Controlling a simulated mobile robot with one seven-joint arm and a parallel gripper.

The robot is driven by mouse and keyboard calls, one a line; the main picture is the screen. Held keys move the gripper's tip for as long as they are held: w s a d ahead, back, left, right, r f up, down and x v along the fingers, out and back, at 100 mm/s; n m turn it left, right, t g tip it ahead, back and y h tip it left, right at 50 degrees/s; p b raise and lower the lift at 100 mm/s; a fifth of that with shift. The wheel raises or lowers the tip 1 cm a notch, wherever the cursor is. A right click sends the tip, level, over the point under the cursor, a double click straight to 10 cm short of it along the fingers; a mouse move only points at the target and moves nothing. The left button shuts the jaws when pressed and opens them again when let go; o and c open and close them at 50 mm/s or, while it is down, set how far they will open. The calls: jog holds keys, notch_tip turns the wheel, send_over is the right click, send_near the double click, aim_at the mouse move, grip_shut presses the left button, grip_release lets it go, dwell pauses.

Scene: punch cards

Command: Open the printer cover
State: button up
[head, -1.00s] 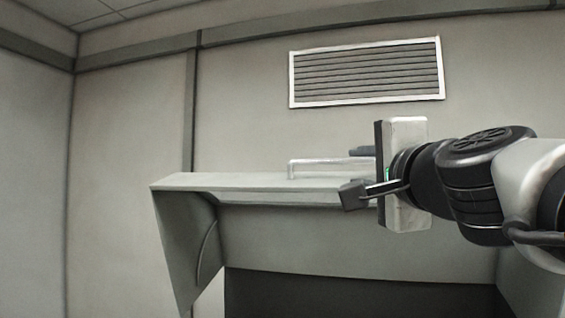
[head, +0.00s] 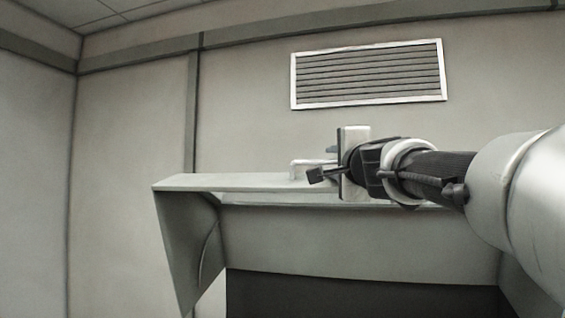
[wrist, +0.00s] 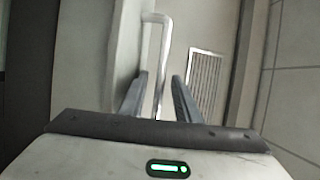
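The printer (head: 220,182) is a grey cabinet-like body with a sloped left side and a flat top. A light bar handle (head: 305,163) rises from its top, and its right part is hidden behind my gripper. My gripper (head: 322,163) is at the handle's right end, with its fingers apart. In the wrist view, the handle (wrist: 163,40) runs down between the two open fingers of my gripper (wrist: 159,79). I cannot tell whether either finger touches it. The cover appears closed, though its seam is not clear.
A white-framed vent (head: 368,75) is on the back wall above the printer. Below the printer's top is a dark recess (head: 350,295). The printer top left of the handle is clear, and so is the space above it.

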jog(key=shift+w, duration=0.25)
grip_shut()
